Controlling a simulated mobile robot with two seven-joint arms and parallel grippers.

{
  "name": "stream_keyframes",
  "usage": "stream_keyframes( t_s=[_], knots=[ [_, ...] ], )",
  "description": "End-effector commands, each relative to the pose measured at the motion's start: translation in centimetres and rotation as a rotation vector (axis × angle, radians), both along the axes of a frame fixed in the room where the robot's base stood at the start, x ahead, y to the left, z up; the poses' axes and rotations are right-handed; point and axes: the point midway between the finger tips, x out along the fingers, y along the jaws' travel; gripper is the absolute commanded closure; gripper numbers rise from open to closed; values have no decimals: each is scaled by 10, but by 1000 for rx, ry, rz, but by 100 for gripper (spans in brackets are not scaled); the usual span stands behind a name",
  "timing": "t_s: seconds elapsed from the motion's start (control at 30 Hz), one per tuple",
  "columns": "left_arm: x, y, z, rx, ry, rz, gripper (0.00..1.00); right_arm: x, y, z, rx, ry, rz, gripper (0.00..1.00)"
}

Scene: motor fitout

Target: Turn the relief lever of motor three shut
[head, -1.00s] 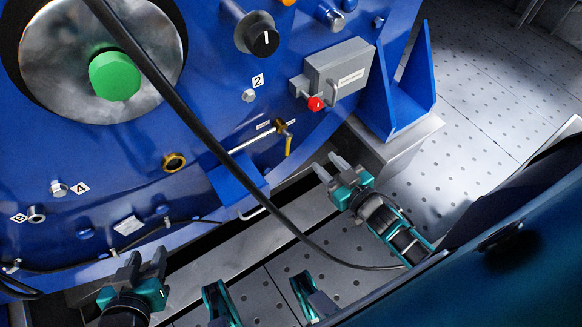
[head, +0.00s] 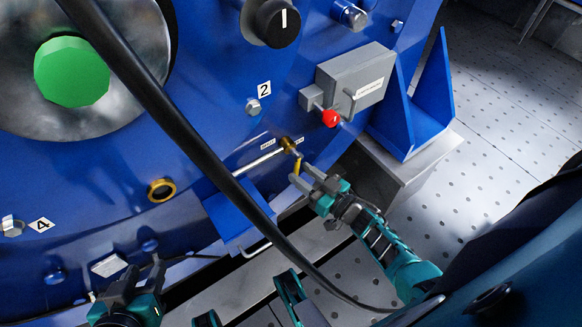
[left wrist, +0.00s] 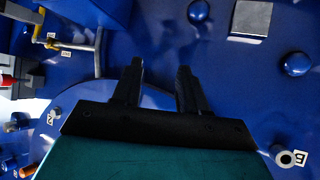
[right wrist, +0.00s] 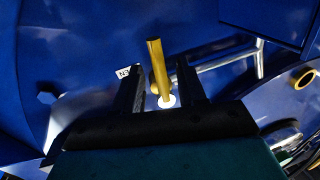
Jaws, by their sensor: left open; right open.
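The relief lever (head: 297,166) is a short yellow handle hanging down from a brass valve (head: 288,144) on the blue motor face. My right gripper (head: 301,176) is open at the lever's lower end. In the right wrist view the yellow lever (right wrist: 156,66) stands between the open fingers (right wrist: 160,85); contact cannot be told. In the left wrist view a yellow lever (left wrist: 40,26) shows at the upper left. My left gripper (head: 144,270) is open and empty, low at the left; it also shows in the left wrist view (left wrist: 159,72). Small labels beside the valve are too small to read.
A thick black cable (head: 190,143) crosses in front of the motor. A grey box (head: 357,80) with a red knob (head: 331,118) sits above right of the lever. A blue bracket (head: 238,220) juts out below left. Perforated floor (head: 500,130) lies at the right.

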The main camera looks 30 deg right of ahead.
Motion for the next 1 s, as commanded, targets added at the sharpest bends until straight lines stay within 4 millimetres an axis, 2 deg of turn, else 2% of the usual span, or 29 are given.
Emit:
stream_keyframes(
  t_s=[0.1,0.23,0.4,0.67,1.0],
  knots=[
    [1,-2,-3,-5,-7,-5,57,21,7,-2,1,-2,-1,59],
    [3,-5,-2,-9,-10,-8,57,36,12,-2,0,-1,-1,59],
    [4,-6,-2,-14,-9,-8,57,45,15,-1,0,1,-1,59],
    [5,-7,-1,-14,-12,-8,57,46,16,0,-1,2,-1,59],
    [6,-5,0,-13,-14,-5,57,45,16,0,-1,1,-1,91]
  ],
)
